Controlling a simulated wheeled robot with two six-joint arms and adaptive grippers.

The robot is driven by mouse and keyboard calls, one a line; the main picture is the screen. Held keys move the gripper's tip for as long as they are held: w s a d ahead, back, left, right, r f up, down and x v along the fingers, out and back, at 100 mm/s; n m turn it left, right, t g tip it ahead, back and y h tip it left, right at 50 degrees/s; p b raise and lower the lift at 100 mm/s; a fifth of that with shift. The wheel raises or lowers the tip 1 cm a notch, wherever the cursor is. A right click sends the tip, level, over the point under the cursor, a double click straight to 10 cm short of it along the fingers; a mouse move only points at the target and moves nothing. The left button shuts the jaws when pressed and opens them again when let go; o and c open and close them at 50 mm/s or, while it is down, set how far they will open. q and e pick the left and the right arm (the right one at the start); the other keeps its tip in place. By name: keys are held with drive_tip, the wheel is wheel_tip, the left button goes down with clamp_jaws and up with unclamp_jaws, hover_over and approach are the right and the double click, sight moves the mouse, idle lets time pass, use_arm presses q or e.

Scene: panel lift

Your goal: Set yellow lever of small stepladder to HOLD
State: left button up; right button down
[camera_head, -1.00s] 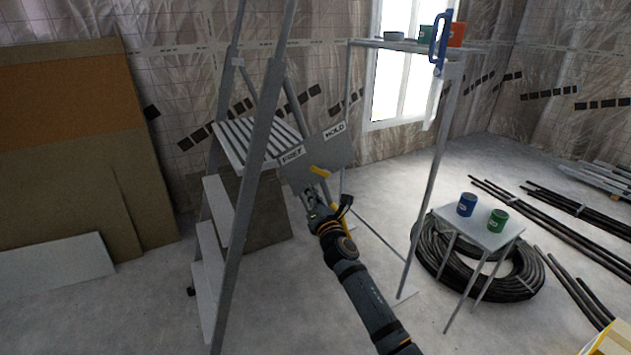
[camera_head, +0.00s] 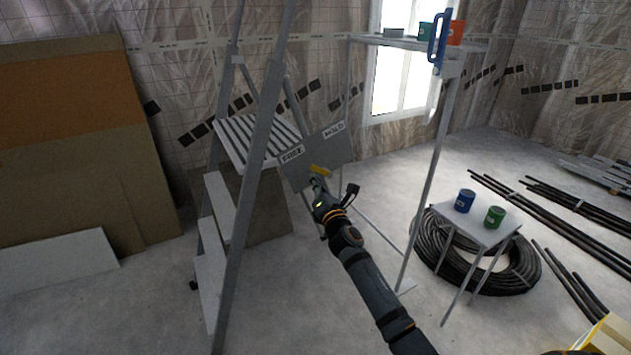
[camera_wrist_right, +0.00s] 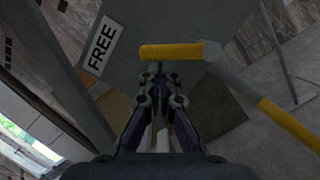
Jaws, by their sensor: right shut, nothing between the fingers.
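A grey panel (camera_head: 332,157) beside the stepladder (camera_head: 228,208) bears a FREE label (camera_head: 292,154) at left and a HOLD label (camera_head: 334,130) at right. A yellow lever part (camera_head: 320,170) shows low on the panel. In the right wrist view, a yellow bar (camera_wrist_right: 170,51) points from a grey joint toward the FREE label (camera_wrist_right: 103,45); another yellow length (camera_wrist_right: 290,122) runs down right. My right gripper (camera_head: 316,182) is shut and empty, its fingertips (camera_wrist_right: 158,68) just below the yellow bar; contact is unclear. My left gripper is out of view.
A tall grey frame (camera_head: 428,200) stands right of the panel, with cans and a blue-handled tool (camera_head: 438,38) on top. A small table (camera_head: 478,228) with two cans stands by a black hose coil (camera_head: 520,275). Boards (camera_head: 70,150) lean at left.

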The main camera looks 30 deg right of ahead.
drive_tip(key=shift+r+m, duration=0.15)
drive_tip(key=shift+m, duration=0.15)
drive_tip(key=shift+w+d+r+m+g+h+p, duration=0.15)
drive_tip(key=shift+d+r+m+g+p, duration=0.55)
drive_tip(key=shift+m+p, duration=1.6)
drive_tip(key=shift+s+d+r+m+g+h+p, duration=0.1)
drive_tip(key=shift+d+r+m+g+p, duration=0.25)
drive_tip(key=shift+d+r+m+p, duration=1.25)
drive_tip(key=shift+w+d+r+m+g+h+p, duration=0.15)
drive_tip(key=shift+m+g+p, duration=0.4)
drive_tip(key=shift+m+p, duration=2.4)
drive_tip(key=shift+s+d+f, duration=0.1)
drive_tip(key=shift+f, duration=0.05)
